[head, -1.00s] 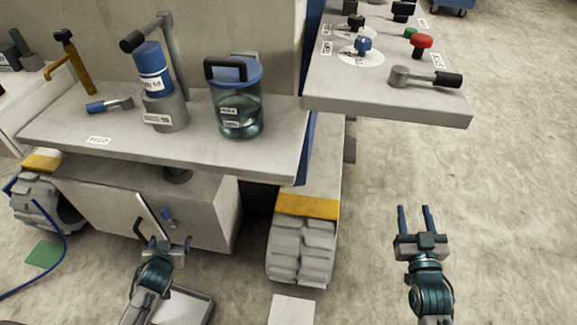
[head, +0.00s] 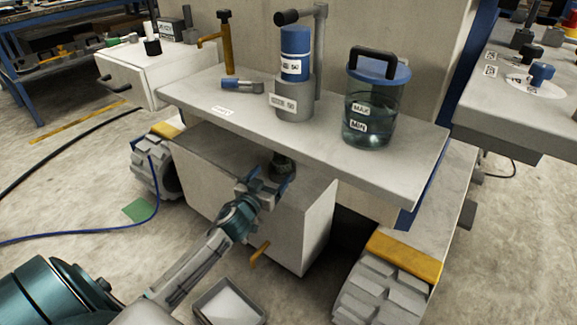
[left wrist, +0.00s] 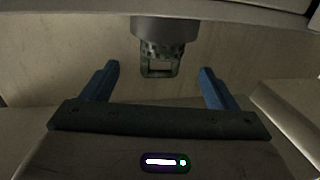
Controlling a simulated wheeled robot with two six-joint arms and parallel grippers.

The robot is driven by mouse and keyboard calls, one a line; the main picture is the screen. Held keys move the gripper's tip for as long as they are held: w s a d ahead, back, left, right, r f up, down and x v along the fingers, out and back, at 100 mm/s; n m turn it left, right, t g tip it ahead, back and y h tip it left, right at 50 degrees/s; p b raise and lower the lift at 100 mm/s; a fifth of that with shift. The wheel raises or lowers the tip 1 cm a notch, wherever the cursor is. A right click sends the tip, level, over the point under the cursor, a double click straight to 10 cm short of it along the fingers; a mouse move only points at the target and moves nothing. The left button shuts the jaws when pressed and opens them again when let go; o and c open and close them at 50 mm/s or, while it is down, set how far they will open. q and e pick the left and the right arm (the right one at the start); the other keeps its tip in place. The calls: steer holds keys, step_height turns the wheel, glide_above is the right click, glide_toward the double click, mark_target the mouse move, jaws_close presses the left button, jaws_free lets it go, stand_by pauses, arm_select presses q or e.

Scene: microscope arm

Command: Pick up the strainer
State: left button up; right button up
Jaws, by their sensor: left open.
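What looks like the strainer is a dark, mesh-sided cylinder (head: 283,166) hanging under the shelf, below the grey pump (head: 295,100). In the left wrist view the strainer (left wrist: 160,63) hangs from a grey collar (left wrist: 163,28) and has a rectangular opening in its lower part. My left gripper (head: 264,182) is just in front of and below it in the head view. In the left wrist view my left gripper (left wrist: 158,72) is open, its blue fingers apart on either side of the strainer with gaps. My right gripper is out of view.
The shelf (head: 220,98) overhangs close above my left gripper and carries a clear blue-lidded jar (head: 371,105) and a blue-handled tool (head: 242,85). A pale cabinet (head: 300,225) stands below. A grey tray (head: 230,302) lies on the floor.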

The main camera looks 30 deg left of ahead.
mark_target(278, 167)
arm_select(q)
steer(key=w, duration=0.5)
steer(key=w+a, duration=0.1)
steer(key=w, duration=0.2)
steer(key=shift+w+a+f+p, duration=0.1)
steer(key=shift+f+p, duration=0.05)
steer(key=shift+p, duration=0.2)
steer(key=c, duration=1.1)
